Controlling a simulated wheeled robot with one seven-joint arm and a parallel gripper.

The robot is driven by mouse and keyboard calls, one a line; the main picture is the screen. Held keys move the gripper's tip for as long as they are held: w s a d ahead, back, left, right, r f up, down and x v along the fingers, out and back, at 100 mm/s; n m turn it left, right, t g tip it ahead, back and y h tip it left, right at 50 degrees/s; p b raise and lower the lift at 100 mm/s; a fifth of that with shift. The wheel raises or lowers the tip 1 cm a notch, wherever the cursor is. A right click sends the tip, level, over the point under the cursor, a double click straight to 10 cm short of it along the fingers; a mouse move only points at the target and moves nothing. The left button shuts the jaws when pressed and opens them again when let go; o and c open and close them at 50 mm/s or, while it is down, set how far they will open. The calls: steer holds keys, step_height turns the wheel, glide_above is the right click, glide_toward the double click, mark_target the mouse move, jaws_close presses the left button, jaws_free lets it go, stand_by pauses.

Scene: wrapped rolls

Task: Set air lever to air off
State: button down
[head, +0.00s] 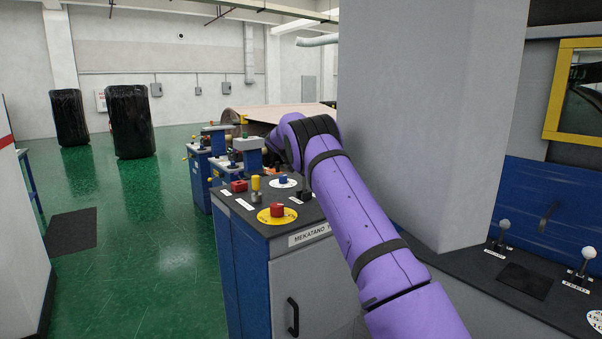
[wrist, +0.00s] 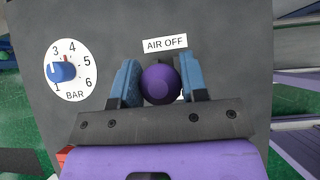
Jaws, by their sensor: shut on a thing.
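The air lever shows in the wrist view as a round purple knob (wrist: 160,84) seen end-on. A white "AIR OFF" label (wrist: 165,44) lies on the dark panel just above the knob in that view. My gripper (wrist: 158,82) has its two blue fingers on either side of the knob and is shut on it. The lever's shaft and base are hidden under the knob and gripper. In the head view, my purple arm reaches over the console (head: 300,215) and hides most of the gripper and lever.
A blue dial on a white "BAR" scale (wrist: 80,85) is left of the gripper. A grey column (head: 430,120) stands right of my arm.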

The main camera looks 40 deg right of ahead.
steer(key=shift+d, duration=0.25)
steer(key=c, duration=0.7)
jaws_free()
steer(key=v, duration=1)
steer(key=shift+a+r, duration=0.3)
